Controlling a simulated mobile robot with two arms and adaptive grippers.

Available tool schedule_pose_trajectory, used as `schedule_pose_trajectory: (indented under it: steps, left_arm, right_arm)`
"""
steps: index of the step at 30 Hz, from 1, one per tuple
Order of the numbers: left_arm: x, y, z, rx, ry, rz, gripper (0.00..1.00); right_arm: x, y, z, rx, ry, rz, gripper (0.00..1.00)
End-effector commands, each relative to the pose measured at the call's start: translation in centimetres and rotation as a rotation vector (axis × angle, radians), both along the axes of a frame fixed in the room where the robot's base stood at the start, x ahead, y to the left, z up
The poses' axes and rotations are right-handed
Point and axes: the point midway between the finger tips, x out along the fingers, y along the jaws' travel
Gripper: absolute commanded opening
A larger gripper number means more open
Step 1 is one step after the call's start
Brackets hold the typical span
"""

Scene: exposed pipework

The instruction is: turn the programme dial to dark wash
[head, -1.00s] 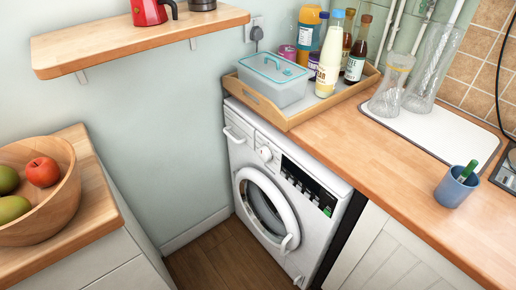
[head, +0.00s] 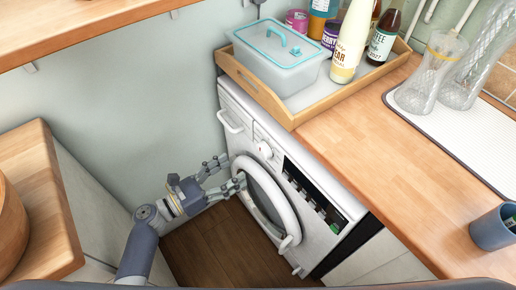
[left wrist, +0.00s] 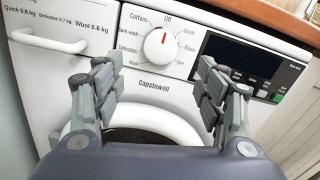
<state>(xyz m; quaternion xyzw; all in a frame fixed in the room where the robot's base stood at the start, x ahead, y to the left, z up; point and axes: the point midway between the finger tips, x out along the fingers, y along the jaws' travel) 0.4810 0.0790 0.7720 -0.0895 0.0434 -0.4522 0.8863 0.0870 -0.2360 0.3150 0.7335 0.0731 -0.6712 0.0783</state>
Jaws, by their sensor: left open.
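The white washing machine (head: 262,150) stands under the worktop. Its round white programme dial (head: 265,150) is at the top of its front. In the left wrist view the dial (left wrist: 160,47) has a red mark pointing up, close to "Off". The "Dark wash" label (left wrist: 128,31) is at the dial's upper left, below "Cottons". My left gripper (head: 233,170) is open and empty, in front of the machine, left of and lower than the dial in the head view. In the left wrist view its fingers (left wrist: 155,78) are spread on either side below the dial, not touching it. My right gripper is not in view.
The drawer handle (left wrist: 48,40) juts out left of the dial and a dark display (left wrist: 240,65) is on its right. The round door (head: 265,205) is below. A wooden tray (head: 290,118) with a lidded box overhangs near the machine's top. The wooden-topped cabinet (head: 40,200) stands at left.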

Motion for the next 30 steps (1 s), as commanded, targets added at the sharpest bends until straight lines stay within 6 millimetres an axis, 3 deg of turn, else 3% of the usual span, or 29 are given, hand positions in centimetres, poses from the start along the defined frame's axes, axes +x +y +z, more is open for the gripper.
schedule_pose_trajectory:
  steps: [15, 29, 30]
  left_arm:
    - [5.2, -7.1, 0.0, 0.002, -0.001, 0.001, 0.66]
    - [5.9, -8.2, -0.1, 0.005, 0.0, 0.0, 0.66]
    - [5.9, -8.2, -0.1, 0.005, 0.0, 0.0, 0.57]
  right_arm:
    - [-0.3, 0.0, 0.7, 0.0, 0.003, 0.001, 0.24]
    - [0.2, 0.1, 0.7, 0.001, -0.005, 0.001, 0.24]
    - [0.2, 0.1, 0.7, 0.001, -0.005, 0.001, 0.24]
